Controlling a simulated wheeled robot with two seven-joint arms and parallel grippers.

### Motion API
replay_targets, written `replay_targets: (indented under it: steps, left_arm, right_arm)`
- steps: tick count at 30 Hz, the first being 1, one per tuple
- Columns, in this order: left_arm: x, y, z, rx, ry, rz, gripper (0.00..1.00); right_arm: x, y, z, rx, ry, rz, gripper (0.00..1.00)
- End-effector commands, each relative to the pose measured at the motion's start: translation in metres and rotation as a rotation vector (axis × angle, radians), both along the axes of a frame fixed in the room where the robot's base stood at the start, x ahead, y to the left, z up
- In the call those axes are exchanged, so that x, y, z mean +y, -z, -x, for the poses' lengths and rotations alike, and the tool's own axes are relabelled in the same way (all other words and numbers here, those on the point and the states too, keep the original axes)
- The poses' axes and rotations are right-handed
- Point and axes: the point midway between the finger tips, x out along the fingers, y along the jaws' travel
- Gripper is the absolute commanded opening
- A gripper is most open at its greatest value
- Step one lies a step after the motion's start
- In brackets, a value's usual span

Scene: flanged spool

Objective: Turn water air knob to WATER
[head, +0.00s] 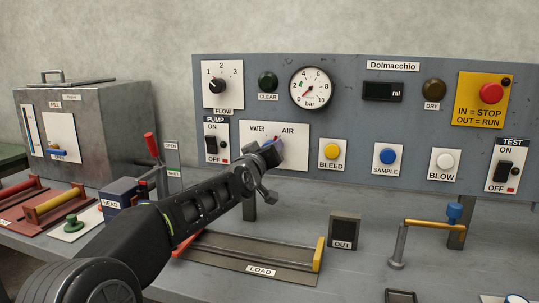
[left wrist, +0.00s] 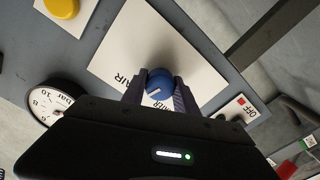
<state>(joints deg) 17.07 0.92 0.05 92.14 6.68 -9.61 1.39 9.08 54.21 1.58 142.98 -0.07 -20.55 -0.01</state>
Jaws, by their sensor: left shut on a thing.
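The water/air knob is a round blue knob (left wrist: 160,84) with a white pointer line, on a white plate (left wrist: 118,66) lettered WATER and AIR. In the head view the plate (head: 258,150) shows on the panel, and the knob is mostly hidden behind my left gripper (head: 270,150). In the left wrist view my left gripper (left wrist: 160,92) has one finger on each side of the knob and is shut on it. The white pointer line slants there; I cannot tell for sure which word it points to. My right gripper is not in view.
The pump switch (head: 212,146) is left of the plate and the yellow BLEED button (head: 332,151) right of it. Below are the LOAD tray (head: 245,262), the OUT block (head: 344,231) and an orange crank arm (head: 433,223). A metal tank (head: 95,118) stands at left.

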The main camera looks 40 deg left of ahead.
Motion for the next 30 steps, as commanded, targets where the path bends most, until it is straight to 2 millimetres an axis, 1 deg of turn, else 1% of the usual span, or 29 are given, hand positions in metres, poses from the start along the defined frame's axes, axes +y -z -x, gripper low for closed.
replay_targets:
  steps: [1,9,21,30]
  left_arm:
    - [0.0,0.003,0.0,-0.014,0.0,0.037,0.0]
    - [0.0,0.002,0.0,-0.098,0.0,0.278,0.0]
    - [0.0,0.002,0.0,-0.22,0.0,0.631,0.0]
    - [0.0,0.001,0.0,-0.285,0.0,0.817,0.0]
  right_arm:
    - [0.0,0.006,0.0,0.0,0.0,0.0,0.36]
    - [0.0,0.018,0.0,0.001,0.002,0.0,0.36]
    - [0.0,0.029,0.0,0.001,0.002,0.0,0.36]
    - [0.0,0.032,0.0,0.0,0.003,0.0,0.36]
